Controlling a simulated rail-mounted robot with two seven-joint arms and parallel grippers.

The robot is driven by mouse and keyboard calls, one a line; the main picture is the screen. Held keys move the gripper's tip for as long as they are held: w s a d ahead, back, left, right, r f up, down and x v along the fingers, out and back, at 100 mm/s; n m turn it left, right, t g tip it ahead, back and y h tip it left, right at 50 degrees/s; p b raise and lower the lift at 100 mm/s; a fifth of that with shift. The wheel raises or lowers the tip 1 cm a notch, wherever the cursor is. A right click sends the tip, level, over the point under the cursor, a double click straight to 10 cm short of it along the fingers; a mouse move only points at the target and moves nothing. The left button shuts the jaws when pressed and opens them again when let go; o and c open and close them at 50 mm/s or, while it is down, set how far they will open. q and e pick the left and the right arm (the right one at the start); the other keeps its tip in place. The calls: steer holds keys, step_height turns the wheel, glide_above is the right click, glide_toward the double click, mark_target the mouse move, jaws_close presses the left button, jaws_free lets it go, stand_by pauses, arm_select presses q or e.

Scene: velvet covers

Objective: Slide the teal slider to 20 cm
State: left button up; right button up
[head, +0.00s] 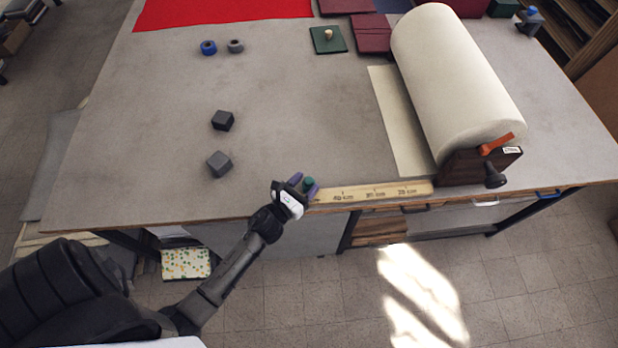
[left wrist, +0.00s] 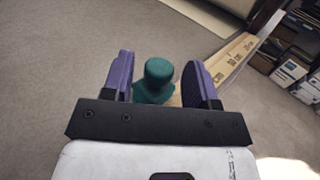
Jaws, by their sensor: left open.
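The teal slider (head: 309,184) is a small knob at the left part of the wooden ruler (head: 385,190), which runs along the table's front edge. The ruler carries several cm marks, and its left part is hidden by my gripper. My left gripper (head: 304,187) is open, with its purple fingers around the slider. In the left wrist view the teal slider (left wrist: 158,80) stands between the two open fingers, with a visible gap on the left side. The ruler (left wrist: 232,65) runs away to the upper right there. My right gripper is not in view.
A large cream roll (head: 450,75) on a dark wooden stand is at the right, beyond the ruler's right end. Two dark blocks (head: 220,163) and two small rolls (head: 209,47) lie on the grey table (head: 130,130). The table's middle is clear.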

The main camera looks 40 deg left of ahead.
arm_select(q)
steer(key=shift+w, duration=0.9)
jaws_close()
